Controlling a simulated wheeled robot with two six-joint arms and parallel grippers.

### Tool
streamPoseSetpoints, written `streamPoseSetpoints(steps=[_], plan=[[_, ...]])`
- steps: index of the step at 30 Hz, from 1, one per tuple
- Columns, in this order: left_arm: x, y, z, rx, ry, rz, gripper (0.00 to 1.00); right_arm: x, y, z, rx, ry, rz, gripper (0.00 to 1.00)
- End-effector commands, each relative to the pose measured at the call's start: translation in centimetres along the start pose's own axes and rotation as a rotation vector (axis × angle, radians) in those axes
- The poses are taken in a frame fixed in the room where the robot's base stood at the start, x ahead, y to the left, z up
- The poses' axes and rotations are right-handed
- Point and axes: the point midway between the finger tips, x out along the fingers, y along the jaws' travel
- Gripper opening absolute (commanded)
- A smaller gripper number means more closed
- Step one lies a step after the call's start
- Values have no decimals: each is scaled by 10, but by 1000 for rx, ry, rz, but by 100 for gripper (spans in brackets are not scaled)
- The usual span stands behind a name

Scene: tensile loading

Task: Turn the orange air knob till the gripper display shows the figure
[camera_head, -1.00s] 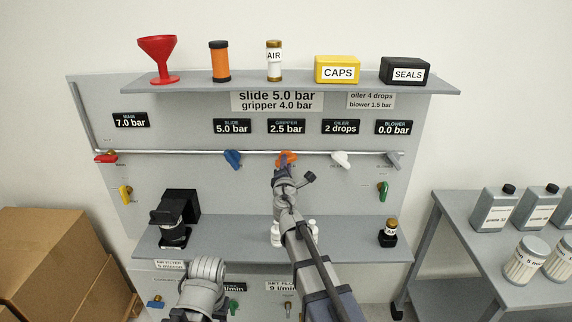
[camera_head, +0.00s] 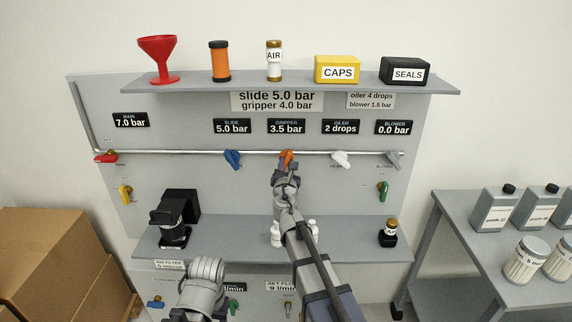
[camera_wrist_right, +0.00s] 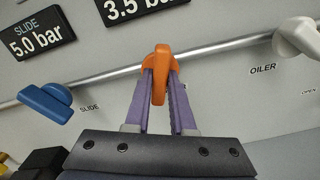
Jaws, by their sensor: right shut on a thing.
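The orange air knob (camera_head: 286,157) sits on the pipe below the gripper display (camera_head: 286,127), which reads 3.5 bar. My right gripper (camera_head: 286,168) is shut on the knob. In the right wrist view the orange knob (camera_wrist_right: 160,75) stands nearly upright between the purple fingers (camera_wrist_right: 160,92). The sign (camera_head: 277,101) above reads slide 5.0 bar and gripper 4.0 bar. Of my left arm, only a grey part shows at the bottom of the head view; its fingers are not visible.
The blue slide knob (camera_head: 232,158) is left of the orange knob, and the white oiler knob (camera_head: 341,159) is to its right. A shelf (camera_head: 350,236) with a black device (camera_head: 175,215) and small bottles lies below. A side table (camera_head: 470,240) stands right.

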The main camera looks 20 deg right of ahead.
Motion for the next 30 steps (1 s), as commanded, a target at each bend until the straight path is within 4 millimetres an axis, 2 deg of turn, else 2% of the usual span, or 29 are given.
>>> streamPoseSetpoints(steps=[21, 22, 29, 30], plan=[[1, 0, 0, 0, 0, 0, 52, -2, 0, -1, -59, 1, 1, 0], [1, 0, 0, 0, 0, 0, 52, -2, 0, -1, -59, 1, 1, 26], [0, 0, 0, 0, 0, 0, 52, -1, 0, 0, -60, 1, 1, 52], [0, 0, 0, 0, 0, 0, 52, -1, 0, 0, -60, 0, 0, 52]])
